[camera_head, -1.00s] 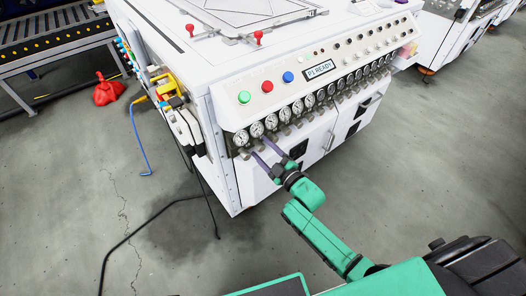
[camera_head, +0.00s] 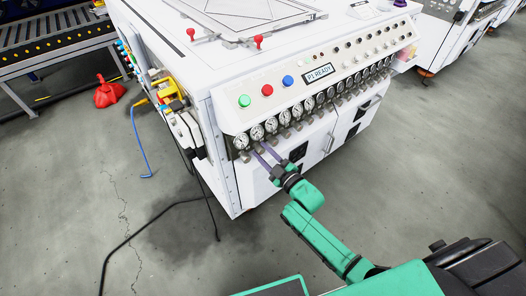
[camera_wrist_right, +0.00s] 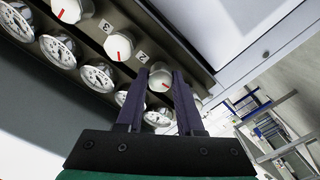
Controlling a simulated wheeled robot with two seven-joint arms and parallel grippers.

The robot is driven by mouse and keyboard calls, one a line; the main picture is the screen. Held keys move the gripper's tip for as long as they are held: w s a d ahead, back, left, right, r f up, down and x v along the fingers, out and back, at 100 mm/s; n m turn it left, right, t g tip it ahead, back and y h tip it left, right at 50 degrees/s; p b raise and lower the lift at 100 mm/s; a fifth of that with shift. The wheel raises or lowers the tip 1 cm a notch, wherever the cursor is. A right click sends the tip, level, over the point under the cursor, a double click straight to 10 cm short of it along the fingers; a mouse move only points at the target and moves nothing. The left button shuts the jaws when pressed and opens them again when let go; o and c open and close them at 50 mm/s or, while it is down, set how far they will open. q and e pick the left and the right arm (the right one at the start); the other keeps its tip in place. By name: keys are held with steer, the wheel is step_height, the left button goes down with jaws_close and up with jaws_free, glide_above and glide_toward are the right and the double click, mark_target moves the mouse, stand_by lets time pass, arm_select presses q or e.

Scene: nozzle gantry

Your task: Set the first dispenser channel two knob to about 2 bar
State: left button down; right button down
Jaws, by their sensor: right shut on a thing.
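The dispenser panel has a row of round white gauges (camera_head: 257,132) with small knobs below them. My right gripper (camera_head: 263,151) reaches the left end of this row with its two purple fingers. In the right wrist view, the fingers (camera_wrist_right: 160,75) are shut on a white knob (camera_wrist_right: 160,79), one on each side. A label "2" is beside this knob, and a red mark shows on its face. A neighbouring white knob (camera_wrist_right: 118,46) with a red pointer is up and left, near a label "3". The gauge under the gripped knob is partly hidden by the fingers, and its reading is too small to tell. My left gripper is out of view.
Above the gauges are green (camera_head: 244,101), red (camera_head: 267,90) and blue (camera_head: 288,80) buttons and a display (camera_head: 319,73) reading "P1 READY". A black cable (camera_head: 150,224) lies on the floor at left. The floor before the cabinet is otherwise clear.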

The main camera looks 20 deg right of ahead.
steer(key=m+p, duration=0.1)
steer(key=m, duration=0.4)
steer(key=shift+p, duration=0.4)
arm_select(q)
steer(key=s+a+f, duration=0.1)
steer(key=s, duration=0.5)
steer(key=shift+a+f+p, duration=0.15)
steer(key=shift+p, duration=0.3)
arm_select(e)
steer(key=m, duration=0.5)
steer(key=shift+f+m, duration=0.1)
steer(key=shift+m, duration=0.3)
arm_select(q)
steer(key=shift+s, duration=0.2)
arm_select(e)
steer(key=c, duration=0.5)
jaws_free()
steer(key=shift+c, duration=0.2)
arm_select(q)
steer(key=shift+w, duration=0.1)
